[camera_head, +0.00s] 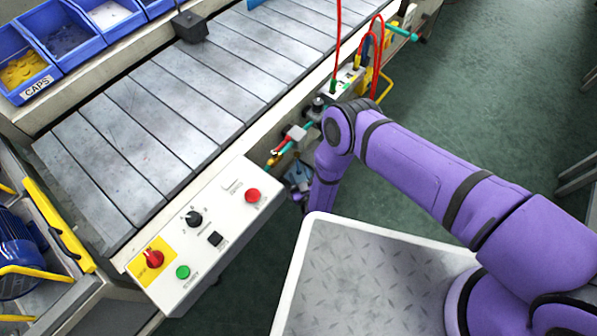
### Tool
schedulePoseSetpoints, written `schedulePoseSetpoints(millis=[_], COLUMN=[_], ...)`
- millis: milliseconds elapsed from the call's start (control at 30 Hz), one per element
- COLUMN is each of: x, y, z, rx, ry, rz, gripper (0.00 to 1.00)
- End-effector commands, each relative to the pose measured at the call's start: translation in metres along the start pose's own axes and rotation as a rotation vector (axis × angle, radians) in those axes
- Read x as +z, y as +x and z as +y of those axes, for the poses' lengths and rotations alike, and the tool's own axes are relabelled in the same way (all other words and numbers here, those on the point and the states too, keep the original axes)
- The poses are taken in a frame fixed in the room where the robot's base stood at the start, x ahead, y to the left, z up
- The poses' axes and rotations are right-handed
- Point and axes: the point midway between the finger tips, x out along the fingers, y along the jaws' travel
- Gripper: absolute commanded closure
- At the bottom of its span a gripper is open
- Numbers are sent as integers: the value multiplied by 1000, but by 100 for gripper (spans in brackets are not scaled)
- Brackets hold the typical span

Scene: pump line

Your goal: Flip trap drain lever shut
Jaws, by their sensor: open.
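A small assembly of pipe fittings hangs on the side of the conveyor, with a teal pipe (286,147), a grey block (297,132) and a small yellow piece (272,160) at its lower left end. Which part is the trap drain lever, and how it stands, I cannot tell at this size. Below the fittings is a small blue-grey part (298,177), partly hidden by my purple arm. My arm bends down just right of the fittings. Its lower end passes behind the edge of my platform, and I cannot make out my gripper.
A control panel (205,235) with a red knob, buttons and a black dial juts out at the conveyor's near end. The slatted conveyor (150,120) runs to the upper right. Red hoses (376,60) and a yellow rail lie beyond my elbow. Green floor (480,90) is open at right.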

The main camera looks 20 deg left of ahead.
Motion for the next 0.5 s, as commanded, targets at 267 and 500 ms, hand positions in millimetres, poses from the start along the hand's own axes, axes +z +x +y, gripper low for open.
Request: schedulePoseSetpoints(millis=[267,500], x=[1,0], y=[-54,-84], z=[-1,0], rx=[-3,-2], ry=[-1,0], rz=[-4,-1], gripper=[53,53])
